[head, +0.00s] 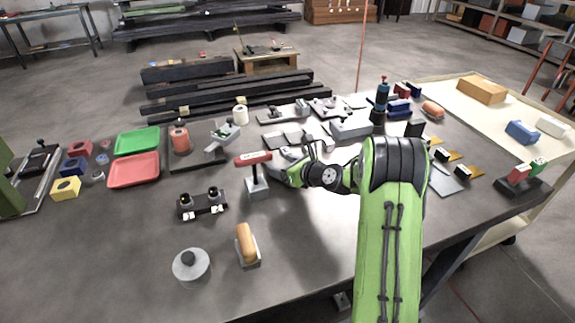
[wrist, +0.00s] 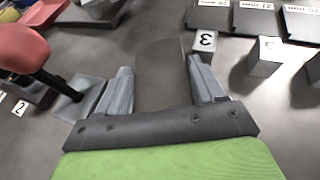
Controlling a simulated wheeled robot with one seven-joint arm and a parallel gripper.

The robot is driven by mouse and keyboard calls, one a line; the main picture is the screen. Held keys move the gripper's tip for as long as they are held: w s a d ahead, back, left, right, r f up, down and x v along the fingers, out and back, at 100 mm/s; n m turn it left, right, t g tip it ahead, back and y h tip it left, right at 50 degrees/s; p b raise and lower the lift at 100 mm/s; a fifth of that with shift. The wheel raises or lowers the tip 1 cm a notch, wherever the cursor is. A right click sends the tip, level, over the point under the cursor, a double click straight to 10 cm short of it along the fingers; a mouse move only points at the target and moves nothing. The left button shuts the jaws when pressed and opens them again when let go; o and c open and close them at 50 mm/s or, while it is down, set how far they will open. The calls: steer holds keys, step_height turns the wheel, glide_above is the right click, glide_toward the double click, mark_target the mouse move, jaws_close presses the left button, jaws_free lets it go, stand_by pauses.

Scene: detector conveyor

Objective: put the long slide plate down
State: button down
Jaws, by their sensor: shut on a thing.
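My gripper (head: 284,174) reaches over the middle of the dark workbench in the head view. In the wrist view its two grey fingers (wrist: 160,68) stand on either side of a dark, flat, long plate (wrist: 160,88), which I take to be the long slide plate, and are shut on it. The plate points away from my palm. Its near end is hidden by the gripper body. I cannot tell whether its underside touches the bench. In the head view my arm and gripper hide the plate.
A red-topped stand (head: 257,188) is close left of my gripper; its base (wrist: 82,98) also shows in the wrist view. Labelled dark plates (wrist: 255,20) lie beyond.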

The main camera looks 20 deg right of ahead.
steer(key=shift+f, duration=0.8)
steer(key=shift+c, duration=0.7)
jaws_free()
